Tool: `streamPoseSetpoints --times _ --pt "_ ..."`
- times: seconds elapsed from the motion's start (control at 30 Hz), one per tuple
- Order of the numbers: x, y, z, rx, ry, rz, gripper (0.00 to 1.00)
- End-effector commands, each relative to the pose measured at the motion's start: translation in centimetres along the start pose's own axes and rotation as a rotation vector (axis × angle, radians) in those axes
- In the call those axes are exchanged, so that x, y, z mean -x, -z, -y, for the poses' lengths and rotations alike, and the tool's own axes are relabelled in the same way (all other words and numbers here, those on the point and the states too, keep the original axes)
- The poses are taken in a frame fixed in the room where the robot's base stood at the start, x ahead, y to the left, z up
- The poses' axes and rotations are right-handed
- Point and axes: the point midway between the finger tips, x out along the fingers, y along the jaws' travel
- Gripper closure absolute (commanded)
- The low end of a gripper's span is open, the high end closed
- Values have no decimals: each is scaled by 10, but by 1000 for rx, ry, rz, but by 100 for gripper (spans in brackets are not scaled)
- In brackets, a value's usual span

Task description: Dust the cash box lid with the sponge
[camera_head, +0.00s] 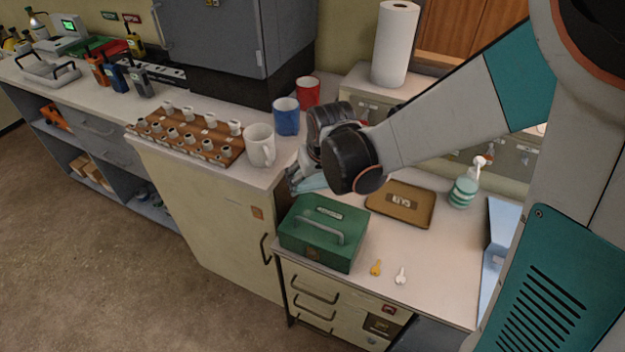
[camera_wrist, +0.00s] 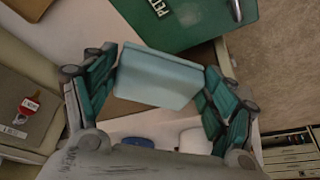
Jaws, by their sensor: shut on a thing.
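The green cash box (camera_head: 323,232) stands shut on the lower desk top, its handle on the lid. Its lid also shows at the top of the wrist view (camera_wrist: 190,22). My gripper (camera_head: 304,181) is just behind the box's far left edge and above it. In the wrist view my gripper (camera_wrist: 158,82) is shut on a pale blue-green sponge (camera_wrist: 157,76), which sits between both fingers. The sponge (camera_head: 314,183) is partly hidden by my wrist in the head view. It looks apart from the lid, though the exact gap cannot be told.
A brown tray (camera_head: 400,204) and a soap bottle (camera_head: 465,187) stand right of the box. A yellow key tag (camera_head: 376,267) and a white one (camera_head: 401,275) lie in front. A white mug (camera_head: 260,146), blue mug (camera_head: 286,117) and red mug (camera_head: 308,91) stand on the higher counter.

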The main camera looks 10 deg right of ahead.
Motion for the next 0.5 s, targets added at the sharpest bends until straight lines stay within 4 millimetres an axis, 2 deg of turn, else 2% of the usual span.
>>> streamPoseSetpoints --times 0.27,0.5 --pt "0 0 0 0 0 0 61" --pt "16 6 0 0 0 0 61"
